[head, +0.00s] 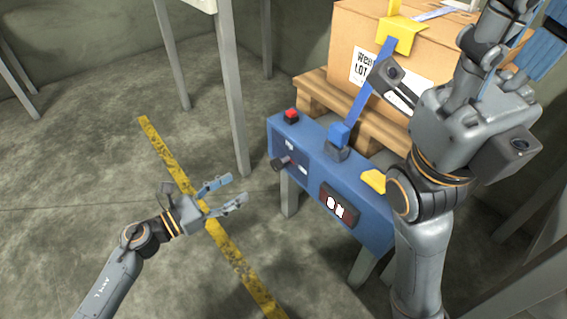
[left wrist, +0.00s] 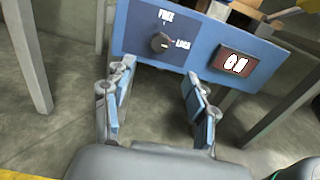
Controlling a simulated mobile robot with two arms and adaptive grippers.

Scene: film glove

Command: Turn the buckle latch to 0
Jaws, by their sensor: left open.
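A dark round knob (left wrist: 160,42) sits on the front of a blue box (head: 315,160), between the labels FREE above it and LOCK at its right. I take it as the latch; its exact pointer direction is too small to tell. In the head view the knob (head: 281,163) sticks out from the box's front. My left gripper (head: 236,190) is open and empty in front of the box, apart from the knob. In the left wrist view its two fingers (left wrist: 160,104) stand below the knob. My right arm is at the right; its finger opening is unclear.
A red button (head: 291,116) and a blue strap arm (head: 365,100) are on the box top. A digit display (head: 338,206) is on its front. A carton (head: 360,40) stands on a wooden pallet (head: 320,97) behind. Grey posts (head: 232,90) stand left; the floor by the yellow stripe (head: 235,258) is clear.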

